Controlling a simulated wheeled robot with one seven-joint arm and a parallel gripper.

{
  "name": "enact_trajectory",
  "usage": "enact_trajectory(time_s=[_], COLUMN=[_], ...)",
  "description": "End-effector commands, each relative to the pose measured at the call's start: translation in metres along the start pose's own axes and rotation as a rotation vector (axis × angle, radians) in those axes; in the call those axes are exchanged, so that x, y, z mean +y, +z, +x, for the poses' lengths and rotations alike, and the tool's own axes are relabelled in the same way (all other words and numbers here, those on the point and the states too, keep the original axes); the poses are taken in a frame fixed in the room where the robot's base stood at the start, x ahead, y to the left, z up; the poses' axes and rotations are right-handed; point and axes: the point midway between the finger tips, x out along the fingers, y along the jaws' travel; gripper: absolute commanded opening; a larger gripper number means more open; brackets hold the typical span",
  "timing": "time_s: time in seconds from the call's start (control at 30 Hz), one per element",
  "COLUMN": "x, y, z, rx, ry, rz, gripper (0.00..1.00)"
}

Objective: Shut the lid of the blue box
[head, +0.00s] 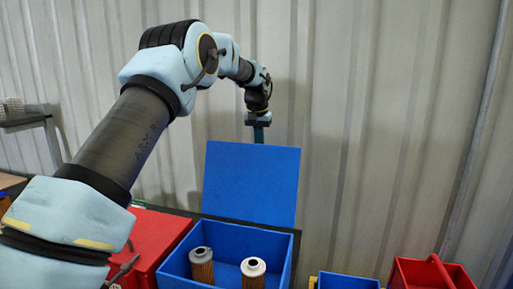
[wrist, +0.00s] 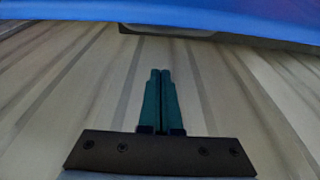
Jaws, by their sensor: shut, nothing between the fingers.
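The blue box (head: 226,234) stands low in the middle of the head view. Its lid (head: 250,183) is open and stands up, leaning back, at the far side of the box. Two filter cartridges stand upright inside, a left one (head: 202,266) and a right one (head: 253,274). My gripper (head: 259,134) is just above and behind the lid's top edge in the head view, its fingers pointing down. The fingers are shut and empty in the wrist view (wrist: 160,95). There the blue lid (wrist: 220,17) spans the top of the picture, apart from the fingertips.
A red box (head: 155,240) is left of the blue box. A smaller blue container (head: 347,282) and a red one (head: 440,273) with a handle are at the right. A ribbed metal wall (head: 390,130) rises close behind.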

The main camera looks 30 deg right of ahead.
Motion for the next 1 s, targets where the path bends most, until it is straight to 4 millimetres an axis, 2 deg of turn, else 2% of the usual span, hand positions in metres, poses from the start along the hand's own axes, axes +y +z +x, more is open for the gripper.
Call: enact_trajectory(time_s=[0.07,0.1,0.4,1.0], x=[0.000,0.000,0.000,0.000], y=[0.001,0.006,0.032,0.038], z=[0.012,0.005,-0.001,-0.001], rx=[-0.003,0.000,-0.001,0.007], ry=[0.000,0.000,0.000,0.000], rz=[0.000,0.000,0.000,-0.001], gripper=[0.00,0.00,0.00,0.00])
